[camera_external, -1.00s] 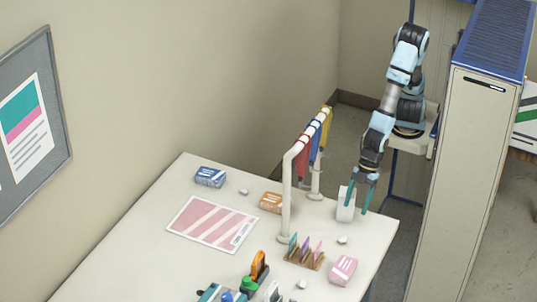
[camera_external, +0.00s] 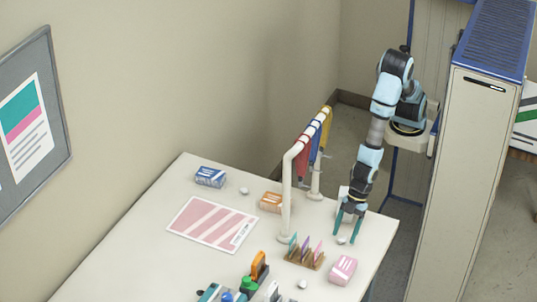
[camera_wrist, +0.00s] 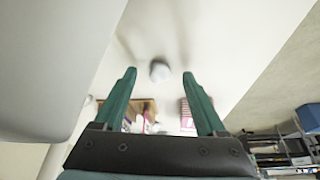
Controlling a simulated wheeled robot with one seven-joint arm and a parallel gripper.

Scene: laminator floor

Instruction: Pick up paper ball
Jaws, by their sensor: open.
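Small white paper balls lie on the white table (camera_external: 140,240). One paper ball (camera_external: 341,240) is near the right edge, right under my gripper (camera_external: 346,236). Another ball (camera_external: 244,191) lies farther left, and a third ball (camera_external: 302,284) lies toward the front. My gripper points down with its green fingers apart and nothing held. In the wrist view the near paper ball (camera_wrist: 160,71) shows between the two fingertips, slightly blurred; I cannot tell whether they touch it.
A wooden card holder (camera_external: 303,258) and a pink box (camera_external: 343,269) stand close to my gripper. A white carton (camera_external: 342,195) stands behind it, partly hidden. A white rack (camera_external: 287,195) with coloured cloths is to the left. A tall cabinet (camera_external: 463,170) is to the right.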

